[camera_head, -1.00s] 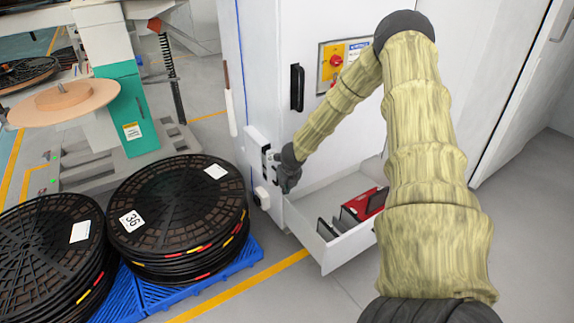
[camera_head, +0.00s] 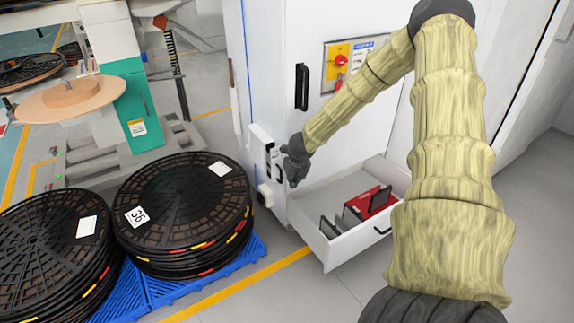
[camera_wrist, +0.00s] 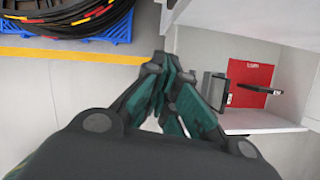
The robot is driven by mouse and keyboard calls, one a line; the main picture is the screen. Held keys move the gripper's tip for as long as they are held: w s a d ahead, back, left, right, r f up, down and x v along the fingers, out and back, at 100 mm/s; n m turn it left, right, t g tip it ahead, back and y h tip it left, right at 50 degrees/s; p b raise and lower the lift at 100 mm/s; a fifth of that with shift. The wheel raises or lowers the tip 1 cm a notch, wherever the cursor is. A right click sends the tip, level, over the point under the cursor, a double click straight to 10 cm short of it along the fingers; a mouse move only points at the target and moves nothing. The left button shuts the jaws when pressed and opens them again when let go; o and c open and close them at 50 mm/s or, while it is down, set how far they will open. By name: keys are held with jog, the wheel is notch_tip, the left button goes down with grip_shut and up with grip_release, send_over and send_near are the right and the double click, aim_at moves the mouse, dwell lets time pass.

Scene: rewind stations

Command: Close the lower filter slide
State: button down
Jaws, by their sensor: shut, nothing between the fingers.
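On the left side of the white cabinet (camera_head: 320,150) is a white housing (camera_head: 259,140) with dark fittings on its face. A smaller white piece (camera_head: 265,195) sticks out below it. I cannot tell for sure which part is the lower filter slide, or how far it stands out. My gripper (camera_head: 294,181) is shut and empty, just right of the housing and in front of the cabinet, left of the open drawer. In the wrist view its fingers (camera_wrist: 166,78) meet above the floor, with no filter slide visible between them.
A white drawer (camera_head: 352,246) stands open low on the cabinet, holding a red item (camera_head: 365,203) and dark upright plates. Black reels (camera_head: 180,205) are stacked on a blue pallet (camera_head: 205,280) at left. A yellow floor line (camera_head: 240,300) runs between. Grey floor is clear at right.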

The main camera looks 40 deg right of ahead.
notch_tip(320, 180, down, 16)
jog(key=s+n+t+h+b, duration=0.1)
jog(key=s+t+h+b, duration=0.4)
jog(key=b, duration=0.6)
notch_tip(320, 180, up, 5)
jog(key=a+m+t+b, duration=0.1)
jog(key=a+t+b, duration=0.1)
jog(key=t+b, duration=0.45)
jog(key=w+d+t+b, duration=0.1)
jog(key=w+d+b, duration=0.2)
jog(key=w, duration=1)
jog(key=shift+d+r, duration=0.2)
jog(key=shift+d, duration=1)
jog(key=shift+w, duration=0.1)
